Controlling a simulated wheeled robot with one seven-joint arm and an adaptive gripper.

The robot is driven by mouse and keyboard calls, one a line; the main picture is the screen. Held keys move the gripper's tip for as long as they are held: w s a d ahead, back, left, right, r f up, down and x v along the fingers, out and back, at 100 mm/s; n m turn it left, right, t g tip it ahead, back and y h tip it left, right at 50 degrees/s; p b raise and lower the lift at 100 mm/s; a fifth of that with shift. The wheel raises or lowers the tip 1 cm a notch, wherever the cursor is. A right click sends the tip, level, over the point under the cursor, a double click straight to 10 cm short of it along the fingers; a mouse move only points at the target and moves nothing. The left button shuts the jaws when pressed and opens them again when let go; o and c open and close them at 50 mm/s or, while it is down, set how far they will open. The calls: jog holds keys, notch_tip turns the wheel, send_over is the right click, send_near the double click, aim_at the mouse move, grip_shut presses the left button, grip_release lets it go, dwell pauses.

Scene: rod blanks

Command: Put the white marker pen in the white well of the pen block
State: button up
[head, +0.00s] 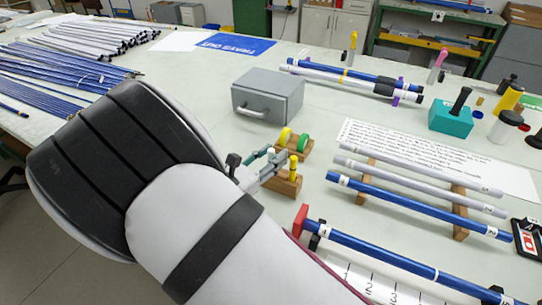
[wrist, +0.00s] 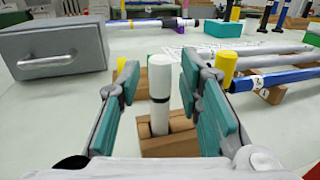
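My gripper (wrist: 165,95) has teal pads on both sides of the pen, with a visible gap on each side. In the head view my gripper (head: 266,163) is at the pen block (head: 285,187), partly hiding it. A yellow pen (head: 293,167) stands upright in the block; in the wrist view it is partly behind the right finger.
A wooden holder with a green roll (head: 303,142) and a yellow roll (head: 284,137) stands just behind the block. A grey drawer box (head: 268,95) is farther back. Blue and grey rods (head: 415,205) lie on supports to the right.

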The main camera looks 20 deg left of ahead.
jog(key=v, duration=1.2)
jog(key=w+d+r+m+g+h, duration=0.1)
jog(key=d+r+m+g, duration=0.35)
jog(key=d, duration=0.45)
jog(key=w+d+r+m+g+h, duration=0.1)
jog(key=d+r+m+g, duration=0.35)
jog(key=d, duration=0.55)
jog(key=w+d+r+m+g+h, duration=0.1)
jog(key=d+r+m+g, duration=0.25)
jog(key=d+m, duration=0.4)
jog(key=s+d+r+m+g+y, duration=0.2)
jog(key=s+d+m, duration=0.15)
jog(key=d, duration=0.25)
jog(key=s+d+r+m+g+y, duration=0.1)
jog(key=s+d+m+g+y, duration=0.1)
jog(key=s+d, duration=0.35)
jog(key=s+d+r+m+t+y, duration=0.1)
jog(key=s+d+m+t+y, duration=0.1)
jog(key=s+m+y, duration=0.4)
jog(key=s+d+m, duration=0.1)
jog(key=s+m, duration=0.2)
jog(key=s, duration=0.1)
jog(key=shift+s+r+m, duration=0.3)
jog(key=shift+s, duration=0.05)
jog(key=shift+t, duration=0.25)
